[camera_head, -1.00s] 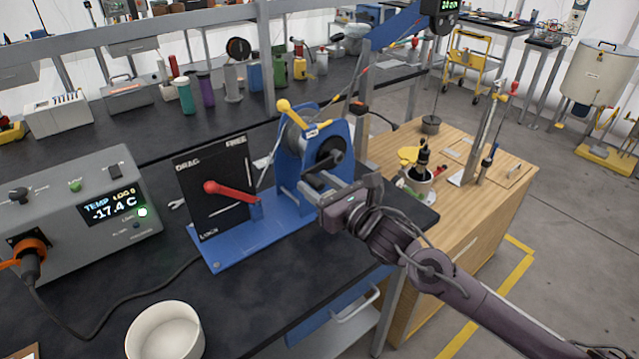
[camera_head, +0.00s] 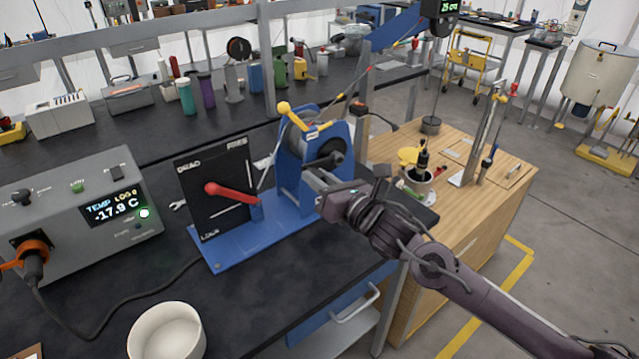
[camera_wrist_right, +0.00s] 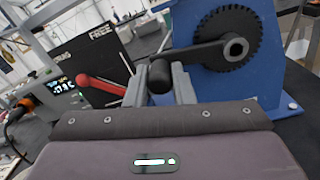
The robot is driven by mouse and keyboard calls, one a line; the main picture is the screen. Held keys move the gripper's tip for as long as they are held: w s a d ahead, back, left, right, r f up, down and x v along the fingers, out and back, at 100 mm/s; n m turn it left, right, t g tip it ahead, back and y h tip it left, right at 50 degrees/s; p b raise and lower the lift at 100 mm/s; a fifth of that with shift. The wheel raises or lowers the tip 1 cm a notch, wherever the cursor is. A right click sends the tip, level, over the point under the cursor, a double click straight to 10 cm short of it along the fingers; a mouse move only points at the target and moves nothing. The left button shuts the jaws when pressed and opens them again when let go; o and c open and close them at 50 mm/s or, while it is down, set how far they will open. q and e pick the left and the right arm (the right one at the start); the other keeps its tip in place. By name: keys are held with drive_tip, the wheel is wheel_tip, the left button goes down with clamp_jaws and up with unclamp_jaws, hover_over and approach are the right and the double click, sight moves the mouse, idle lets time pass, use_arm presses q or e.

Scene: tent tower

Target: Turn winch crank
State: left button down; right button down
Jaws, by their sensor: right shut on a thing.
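The blue winch (camera_head: 338,140) stands on a blue base plate (camera_head: 238,243) on the black bench. Its black crank arm (camera_wrist_right: 195,53) runs from the hub to a black grip (camera_wrist_right: 160,75) in the right wrist view. My right gripper (camera_head: 318,182) is at the crank's end in the head view. In the wrist view its fingers (camera_wrist_right: 161,84) are shut on the grip, one on each side. A red lever (camera_head: 230,193) sits on a black panel (camera_head: 205,215) marked DRAG, FREE and LOCK, left of the winch. My left gripper is not in view.
A grey temperature box (camera_head: 75,215) reading -17.9 C stands at the left, with a cable across the bench. A white bowl (camera_head: 167,330) is at the front. A wooden table (camera_head: 440,245) with a mug and tools is at the right.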

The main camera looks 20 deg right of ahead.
drive_tip(key=shift+d+r+m, duration=0.15)
drive_tip(key=shift+r+m, duration=0.6)
drive_tip(key=shift+m, duration=0.15)
drive_tip(key=c, duration=1.2)
unclamp_jaws()
drive_tip(key=shift+c, duration=0.2)
drive_tip(key=shift+s+d+f, duration=0.15)
drive_tip(key=shift+s, duration=0.1)
drive_tip(key=b+v, duration=0.2)
drive_tip(key=v, duration=0.5)
